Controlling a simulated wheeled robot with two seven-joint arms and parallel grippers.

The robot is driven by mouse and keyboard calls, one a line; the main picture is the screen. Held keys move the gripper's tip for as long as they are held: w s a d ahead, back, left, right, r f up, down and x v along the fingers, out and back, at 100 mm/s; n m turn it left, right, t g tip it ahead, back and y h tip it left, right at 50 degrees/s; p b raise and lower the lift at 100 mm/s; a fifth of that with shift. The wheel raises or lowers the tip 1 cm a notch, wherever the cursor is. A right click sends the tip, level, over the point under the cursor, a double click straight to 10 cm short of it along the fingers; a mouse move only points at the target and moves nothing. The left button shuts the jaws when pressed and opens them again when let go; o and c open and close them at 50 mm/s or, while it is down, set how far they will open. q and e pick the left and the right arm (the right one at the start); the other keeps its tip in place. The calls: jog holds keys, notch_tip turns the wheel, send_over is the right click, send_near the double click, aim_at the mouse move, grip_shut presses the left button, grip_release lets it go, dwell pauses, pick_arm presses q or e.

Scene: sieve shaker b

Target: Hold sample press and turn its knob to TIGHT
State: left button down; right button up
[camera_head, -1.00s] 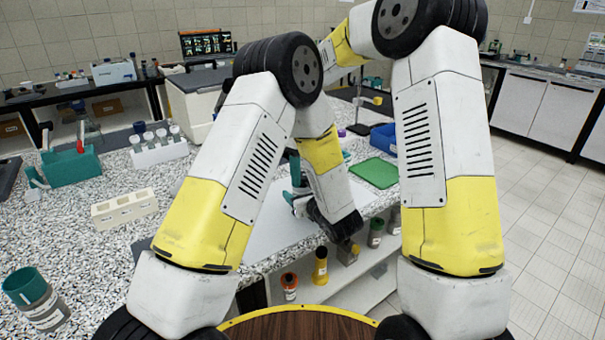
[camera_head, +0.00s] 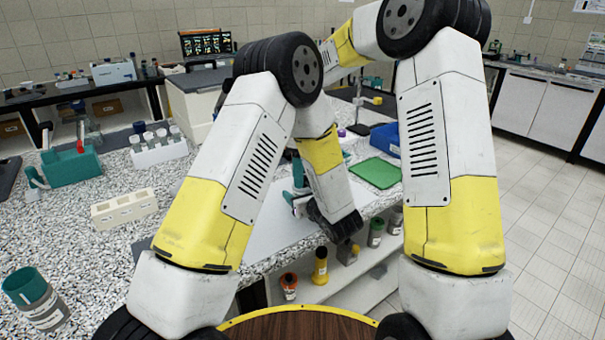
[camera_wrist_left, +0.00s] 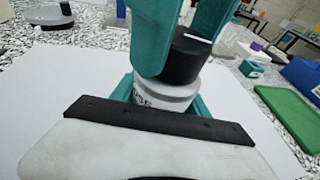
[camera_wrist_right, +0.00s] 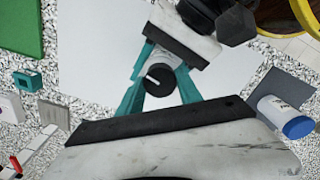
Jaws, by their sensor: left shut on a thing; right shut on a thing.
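The sample press stands upright on a white sheet, with a white body (camera_wrist_left: 166,97) and a black knob (camera_wrist_left: 184,58) on top. Letters ending in "OSE" show on the body. My left gripper (camera_wrist_left: 165,101) is shut around the body from the side. My right gripper's teal fingers come down from above, shut on the knob, and show in the head view (camera_head: 296,176). In the right wrist view the knob (camera_wrist_right: 160,86) sits between its fingers, its white line pointing to the upper left. The press is mostly hidden in the head view, and no TIGHT mark is readable.
A green mat (camera_head: 375,173) and a blue bin (camera_head: 385,140) lie to the right. A cream rack (camera_head: 124,208), a teal holder (camera_head: 70,166) and a grey jar with a teal top (camera_head: 38,300) stand to the left. Bottles stand on the shelf below. The white sheet around the press is clear.

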jog(key=o, duration=1.4)
jog(key=shift+r, duration=0.1)
notch_tip(320, 180, up, 12)
jog(key=shift+f, duration=0.1)
